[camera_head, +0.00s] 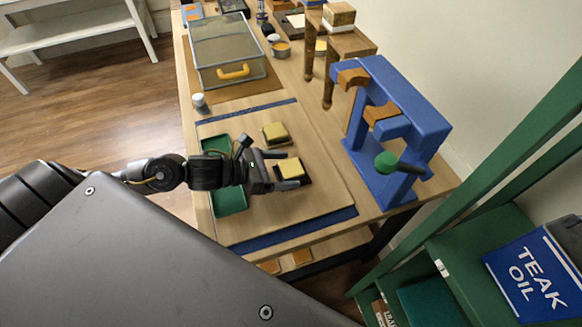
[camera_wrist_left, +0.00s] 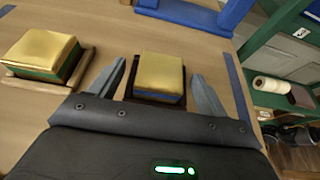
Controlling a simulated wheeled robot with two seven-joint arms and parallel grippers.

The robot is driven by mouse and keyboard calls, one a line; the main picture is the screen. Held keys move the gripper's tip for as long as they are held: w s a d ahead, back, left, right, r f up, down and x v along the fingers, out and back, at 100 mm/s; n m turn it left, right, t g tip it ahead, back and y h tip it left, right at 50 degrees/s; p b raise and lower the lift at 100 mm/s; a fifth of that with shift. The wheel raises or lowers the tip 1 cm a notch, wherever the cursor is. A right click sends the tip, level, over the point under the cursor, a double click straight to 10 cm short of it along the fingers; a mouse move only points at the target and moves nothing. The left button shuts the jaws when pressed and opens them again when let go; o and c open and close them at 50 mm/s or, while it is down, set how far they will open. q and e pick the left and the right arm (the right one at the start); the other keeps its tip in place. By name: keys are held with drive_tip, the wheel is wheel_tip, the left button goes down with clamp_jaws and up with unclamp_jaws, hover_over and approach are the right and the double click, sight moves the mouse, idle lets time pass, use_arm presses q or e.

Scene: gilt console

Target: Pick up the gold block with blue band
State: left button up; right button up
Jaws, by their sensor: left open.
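The gold block with blue band (camera_head: 290,167) sits in a dark holder on the wooden board (camera_head: 322,190). In the left wrist view the block (camera_wrist_left: 160,72) shows a gold top and a thin blue band, between my two fingers. My left gripper (camera_head: 287,169) is open, its fingers on either side of the block with a gap visible at each side; it also shows in the left wrist view (camera_wrist_left: 158,80). Another gold block, with a green band (camera_wrist_left: 40,52), sits in a light wooden holder to the left. It also shows in the head view (camera_head: 274,130). My right gripper is out of view.
A green tray (camera_head: 230,202) lies partly under my left arm. A blue press with a green-knobbed handle (camera_head: 418,120) stands at the right. A glass-topped case (camera_head: 227,45) and a small white jar (camera_head: 200,101) are farther back. The board's right part is clear.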

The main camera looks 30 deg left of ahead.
use_arm(q)
drive_tip(key=shift+w+d+f, duration=0.3)
drive_tip(key=shift+w+d, duration=0.15)
drive_tip(key=shift+w, duration=0.05)
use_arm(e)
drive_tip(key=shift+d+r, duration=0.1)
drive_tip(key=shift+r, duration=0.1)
use_arm(q)
drive_tip(key=shift+c, duration=0.5)
drive_tip(key=c, duration=1)
drive_tip(key=shift+o, duration=0.2)
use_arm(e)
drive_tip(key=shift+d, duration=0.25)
use_arm(q)
drive_tip(key=shift+r, duration=0.15)
